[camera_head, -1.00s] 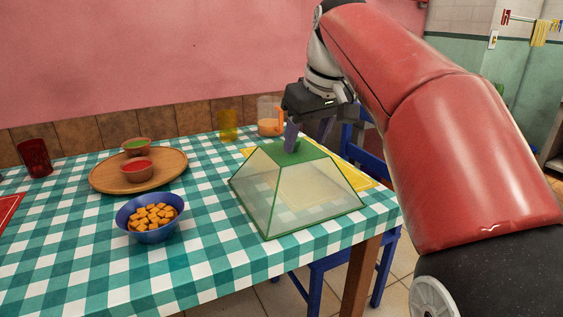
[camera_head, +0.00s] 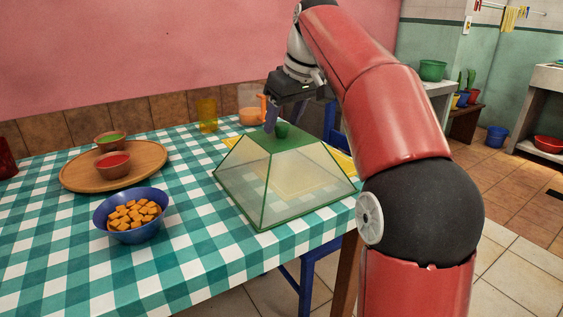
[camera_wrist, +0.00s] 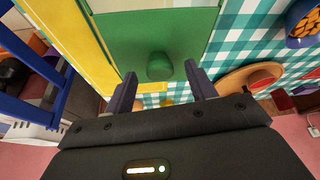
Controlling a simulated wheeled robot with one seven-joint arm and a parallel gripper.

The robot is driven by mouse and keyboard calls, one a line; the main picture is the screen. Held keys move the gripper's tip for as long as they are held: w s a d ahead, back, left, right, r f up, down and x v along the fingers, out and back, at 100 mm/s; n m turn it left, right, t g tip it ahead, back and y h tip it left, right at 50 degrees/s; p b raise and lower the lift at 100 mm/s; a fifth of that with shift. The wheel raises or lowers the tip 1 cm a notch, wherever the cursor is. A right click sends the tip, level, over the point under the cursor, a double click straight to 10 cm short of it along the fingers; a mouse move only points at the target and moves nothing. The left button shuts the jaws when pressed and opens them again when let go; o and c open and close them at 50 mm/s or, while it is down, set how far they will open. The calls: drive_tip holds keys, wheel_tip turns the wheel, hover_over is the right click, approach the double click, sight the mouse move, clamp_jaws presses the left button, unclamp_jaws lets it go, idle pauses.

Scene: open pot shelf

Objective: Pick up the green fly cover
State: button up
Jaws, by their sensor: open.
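The green fly cover (camera_head: 285,183) is a pyramid with mesh sides, green edges and a flat green top bearing a round green knob (camera_head: 283,129). It stands on the checked table near its right edge. My gripper (camera_head: 284,120) is at the cover's top, its fingers pointing down beside the knob. In the wrist view, my gripper (camera_wrist: 163,90) is open, and the knob (camera_wrist: 160,67) shows in the gap between the fingers, a little beyond the tips in the picture. The green top (camera_wrist: 150,30) fills the area behind it. No finger visibly touches the knob.
A blue bowl of orange cubes (camera_head: 131,215) stands left of the cover. A wooden board (camera_head: 80,177) with two small bowls lies farther left. A yellow cup (camera_head: 206,115) and a pitcher (camera_head: 250,104) stand behind. A yellow placemat (camera_head: 343,161) lies under the cover.

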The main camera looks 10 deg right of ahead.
drive_tip(key=shift+w+f, duration=0.1)
drive_tip(key=shift+f, duration=0.1)
clamp_jaws()
idle(0.3)
